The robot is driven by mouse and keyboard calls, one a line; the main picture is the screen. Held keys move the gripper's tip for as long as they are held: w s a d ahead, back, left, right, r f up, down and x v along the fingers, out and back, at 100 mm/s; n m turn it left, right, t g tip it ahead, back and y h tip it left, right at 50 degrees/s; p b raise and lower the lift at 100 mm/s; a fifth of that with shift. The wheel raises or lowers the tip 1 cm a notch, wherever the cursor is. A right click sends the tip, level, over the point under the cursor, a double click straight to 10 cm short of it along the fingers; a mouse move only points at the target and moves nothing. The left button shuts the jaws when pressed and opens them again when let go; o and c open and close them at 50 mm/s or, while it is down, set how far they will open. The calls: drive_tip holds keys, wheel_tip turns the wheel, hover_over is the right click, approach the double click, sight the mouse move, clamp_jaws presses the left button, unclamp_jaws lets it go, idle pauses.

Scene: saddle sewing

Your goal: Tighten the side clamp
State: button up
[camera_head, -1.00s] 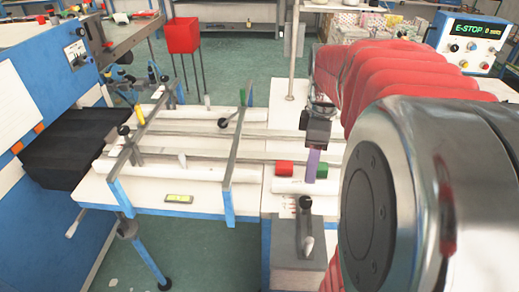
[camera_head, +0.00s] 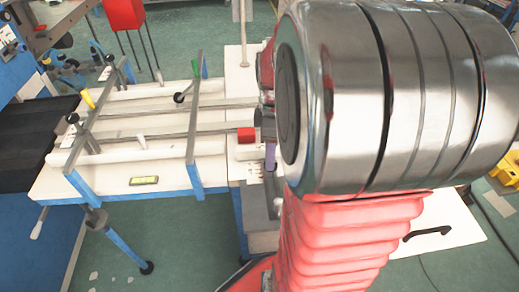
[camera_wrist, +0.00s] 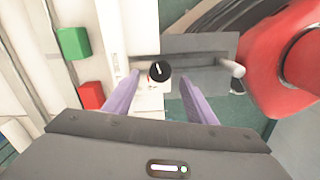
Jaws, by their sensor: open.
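A round black knob (camera_wrist: 159,71) with a pale mark shows in the wrist view beside a dark grey plate (camera_wrist: 200,48) with a light-tipped lever (camera_wrist: 233,68). This looks like the side clamp. My gripper (camera_wrist: 160,77) has two purple fingers, open and apart. The knob appears between their tips with a gap on each side; I cannot tell how far below them it lies. In the head view, a purple finger (camera_head: 270,155) shows above the clamp's grey part (camera_head: 258,207); my arm hides most of the gripper and the knob.
A red block (camera_head: 246,135) sits on the white bench (camera_head: 110,190) left of my gripper; a green block (camera_wrist: 73,43) is near it in the wrist view. Metal rails (camera_head: 150,135) and blue-ended crossbars (camera_head: 193,150) span the bench. A red bin (camera_head: 125,14) stands behind.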

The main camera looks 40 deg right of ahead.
drive_tip(key=shift+f, duration=2)
drive_tip(key=c, duration=1)
drive_tip(key=shift+c, duration=0.2)
